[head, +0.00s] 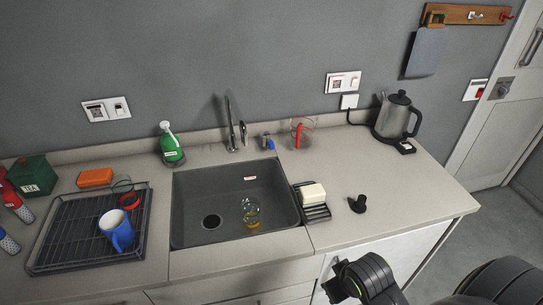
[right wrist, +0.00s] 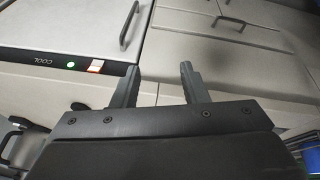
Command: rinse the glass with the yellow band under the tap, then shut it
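The glass with the yellow band (head: 251,214) is inside the dark sink (head: 184,205), right of the drain; I cannot clearly tell whether it stands or leans. The tap (head: 231,122) rises behind the sink, with a dark lever (head: 243,133) beside its spout. I see no water stream from it. My right gripper (right wrist: 160,82) is open and empty in the right wrist view, with cabinet fronts beyond its fingers, away from the glass and tap. My right arm shows at the lower right of the head view. My left gripper is not in view.
Left of the sink, a rack (head: 75,261) holds a blue mug (head: 117,232) and a red-banded glass (head: 126,194). A green soap bottle (head: 171,149), another red-marked glass (head: 301,132), a soap dish (head: 316,212), a black stopper-like object (head: 358,204) and a kettle (head: 394,118) stand around the sink.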

